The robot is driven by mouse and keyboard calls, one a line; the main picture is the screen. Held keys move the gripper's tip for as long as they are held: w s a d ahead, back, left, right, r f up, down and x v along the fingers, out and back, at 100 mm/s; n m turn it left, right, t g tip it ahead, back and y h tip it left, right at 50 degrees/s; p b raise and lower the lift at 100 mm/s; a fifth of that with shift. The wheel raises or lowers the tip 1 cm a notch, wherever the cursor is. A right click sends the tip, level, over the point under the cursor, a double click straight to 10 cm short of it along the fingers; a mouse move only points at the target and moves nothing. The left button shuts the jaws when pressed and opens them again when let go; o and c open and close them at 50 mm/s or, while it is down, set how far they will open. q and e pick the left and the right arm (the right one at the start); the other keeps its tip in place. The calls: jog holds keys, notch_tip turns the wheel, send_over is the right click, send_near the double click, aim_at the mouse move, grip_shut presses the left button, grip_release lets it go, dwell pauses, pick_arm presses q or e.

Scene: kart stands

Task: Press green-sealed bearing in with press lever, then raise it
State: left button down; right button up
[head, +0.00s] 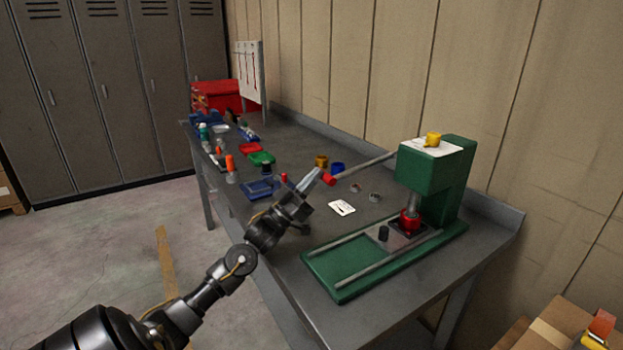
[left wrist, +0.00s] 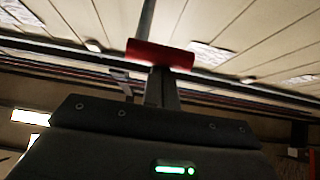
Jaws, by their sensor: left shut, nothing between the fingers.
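The green press (head: 428,168) stands at the right end of the bench. Its grey lever (head: 365,165) sticks out to the left, slightly downward, and ends in a red handle (head: 328,178). My left gripper (head: 314,179) is shut and empty, its tips at the handle. In the left wrist view the red handle (left wrist: 160,54) lies across the fingertips (left wrist: 160,85); I cannot tell if they touch. The press ram (head: 413,201) reaches down to a red part (head: 410,219) on the press bed. No green-sealed bearing can be made out. My right gripper is not in view.
A green base with rails (head: 345,262) extends left from the press. Small rings (head: 375,197), a white card (head: 342,208) and coloured trays (head: 262,158) lie on the bench (head: 300,140). A cardboard box (head: 560,325) is at the lower right.

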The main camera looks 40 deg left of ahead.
pick_arm(q)
notch_tip(320, 180, up, 4)
jog(key=p, duration=0.4)
jog(key=b+v, duration=0.2)
jog(key=v, duration=0.9)
jog(key=shift+s+r, duration=0.2)
jog(key=shift+s, duration=0.15)
jog(key=shift+a, duration=0.1)
